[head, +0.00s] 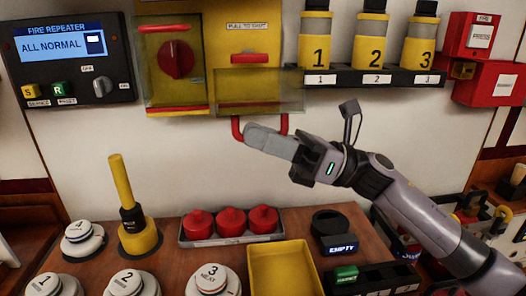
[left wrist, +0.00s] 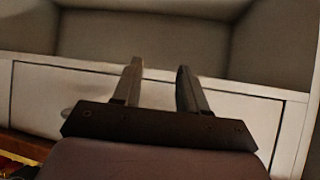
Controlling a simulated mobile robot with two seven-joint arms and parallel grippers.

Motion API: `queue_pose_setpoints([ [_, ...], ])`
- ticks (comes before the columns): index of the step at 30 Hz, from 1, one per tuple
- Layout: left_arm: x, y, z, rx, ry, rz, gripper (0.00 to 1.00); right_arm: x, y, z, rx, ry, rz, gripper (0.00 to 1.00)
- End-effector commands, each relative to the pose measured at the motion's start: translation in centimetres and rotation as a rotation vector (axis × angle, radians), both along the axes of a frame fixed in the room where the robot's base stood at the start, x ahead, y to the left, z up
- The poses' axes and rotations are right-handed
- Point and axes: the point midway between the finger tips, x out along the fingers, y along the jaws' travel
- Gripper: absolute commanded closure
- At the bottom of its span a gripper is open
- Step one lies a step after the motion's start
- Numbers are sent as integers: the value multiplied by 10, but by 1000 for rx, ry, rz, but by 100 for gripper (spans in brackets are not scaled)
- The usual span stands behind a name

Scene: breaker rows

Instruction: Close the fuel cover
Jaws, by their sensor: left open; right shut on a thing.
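A yellow panel (head: 222,30) on the wall carries two clear covers. The left clear cover (head: 150,75) lies in front of a red rotary knob (head: 176,59) and has red strips at its top and bottom. The right clear cover (head: 262,95) is below a label that seems to begin "PULL TO" and stands out past the panel's right edge. A red U-shaped handle (head: 284,125) hangs below it. My right gripper (head: 256,136) is shut at this handle, its fingers partly hiding it. My left gripper (left wrist: 157,85) is open and empty in the left wrist view.
A shelf (head: 345,78) with several numbered yellow bottles is right of the panel. A fire repeater (head: 70,60) is at left. Below, a table holds numbered domes, a yellow tray (head: 282,280) and red knobs (head: 230,220). The left wrist faces a pale drawer front (left wrist: 40,95).

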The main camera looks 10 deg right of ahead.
Motion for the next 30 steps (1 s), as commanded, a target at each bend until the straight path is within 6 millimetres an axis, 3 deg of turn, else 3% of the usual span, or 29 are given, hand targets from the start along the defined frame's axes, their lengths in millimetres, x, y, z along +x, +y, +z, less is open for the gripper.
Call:
queue_pose_setpoints([
  [1, 0, 0, 5, 0, -1, 0, 57, 0, -1, 9, 0, 30, -3, 100],
  [9, 0, 0, 10, -1, -1, -1, 57, 2, -1, 26, 1, 92, -3, 100],
  [27, 0, -1, 11, -1, 0, 0, 57, 4, -1, 32, 1, 92, -3, 100],
  [28, 0, -1, 11, -1, 0, 0, 57, 4, -1, 32, 1, 92, -3, 80],
  [30, 0, -1, 10, -1, 0, 0, 57, 4, -1, 32, 0, 92, -3, 62],
])
